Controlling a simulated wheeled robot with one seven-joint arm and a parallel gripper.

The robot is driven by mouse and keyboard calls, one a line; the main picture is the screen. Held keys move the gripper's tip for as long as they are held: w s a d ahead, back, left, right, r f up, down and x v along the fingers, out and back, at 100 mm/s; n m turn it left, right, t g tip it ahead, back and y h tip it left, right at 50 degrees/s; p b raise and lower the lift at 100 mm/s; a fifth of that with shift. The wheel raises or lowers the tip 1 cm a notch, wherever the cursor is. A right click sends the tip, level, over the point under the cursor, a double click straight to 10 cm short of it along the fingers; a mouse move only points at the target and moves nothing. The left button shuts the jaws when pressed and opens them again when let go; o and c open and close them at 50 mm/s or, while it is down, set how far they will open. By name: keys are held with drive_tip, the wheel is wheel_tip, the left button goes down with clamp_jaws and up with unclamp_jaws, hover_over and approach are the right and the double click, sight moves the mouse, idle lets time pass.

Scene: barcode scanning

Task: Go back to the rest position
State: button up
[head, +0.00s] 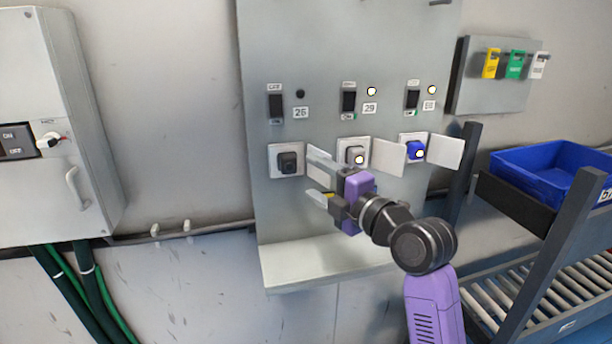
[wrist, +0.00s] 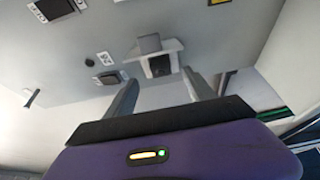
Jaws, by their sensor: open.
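My gripper (head: 322,178) is in front of a grey wall panel (head: 325,235), its two fingers apart with nothing between them. The right socket (head: 413,146) holds a blue part. In the wrist view the open fingers (wrist: 163,94) frame a dark socket on a white plate (wrist: 160,66); they look clear of it.
Three dark switches are above the sockets: left (head: 275,104), middle (head: 349,101), right (head: 413,98). The left lamp (head: 300,93) is dark; the middle and right lamps glow. A blue crate (head: 548,168) on a roller rack stands right. A grey cabinet (head: 60,190) is left.

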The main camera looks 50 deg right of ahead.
drive_tip(key=shift+s+a, duration=0.1)
drive_tip(key=shift+s, duration=0.35)
idle(0.4)
wheel_tip(320, 180, up, 4)
drive_tip(key=s+d+m+t+h, duration=0.2)
drive_tip(key=s+d+m+h, duration=0.15)
drive_tip(key=m, duration=0.45)
drive_tip(key=s+a+f+m+g+y+p, duration=0.1)
drive_tip(key=s+a+f+m+y+p, duration=0.1)
drive_tip(key=s+a+f, duration=0.4)
drive_tip(key=s+a+f+m+g+y+p, duration=0.2)
drive_tip(key=s+a+f, duration=0.5)
drive_tip(key=s+a, duration=0.6)
drive_tip(key=s+a+f+m+g+y+p, duration=0.1)
drive_tip(key=s+a+f+m+y+p, duration=0.2)
drive_tip(key=s+a+f, duration=0.4)
drive_tip(key=s+a, duration=0.3)
drive_tip(key=shift+m+g, duration=0.4)
